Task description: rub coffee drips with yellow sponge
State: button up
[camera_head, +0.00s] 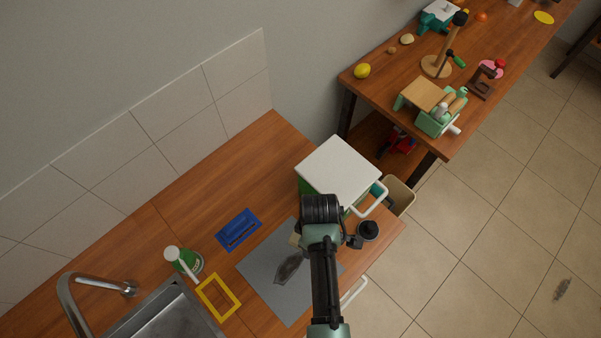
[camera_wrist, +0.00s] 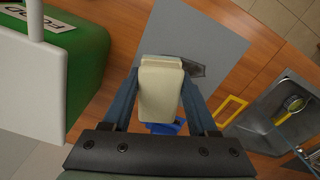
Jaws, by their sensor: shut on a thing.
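My gripper (camera_wrist: 160,78) is shut on a pale yellow, cream-looking sponge (camera_wrist: 160,95), whose block shape stands between the two fingers in the wrist view. In the head view only a small edge of the sponge (camera_head: 295,239) shows beside my wrist. A grey mat (camera_head: 262,266) lies on the wooden counter, with a dark brown patch of coffee drips (camera_head: 288,268) on it. The drips (camera_wrist: 196,69) show partly behind the sponge in the wrist view. The sponge is over the mat, near the drips; I cannot tell whether it touches the mat.
A green box with a white lid (camera_head: 338,172) and a dark jar (camera_head: 368,231) stand close to my gripper. A blue tray (camera_head: 232,226), a yellow frame (camera_head: 218,297), a green-white bottle (camera_head: 186,263) and the sink (camera_head: 165,315) are left. The counter's back part is clear.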

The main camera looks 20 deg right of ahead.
jog(key=shift+w, duration=0.2)
jog(key=shift+s+f+b, duration=0.25)
jog(key=shift+f+b, duration=0.2)
jog(key=shift+b, duration=0.2)
notch_tip(320, 180, down, 4)
jog(key=b, duration=0.3)
jog(key=shift+r+b, duration=0.1)
jog(key=shift+b, duration=0.3)
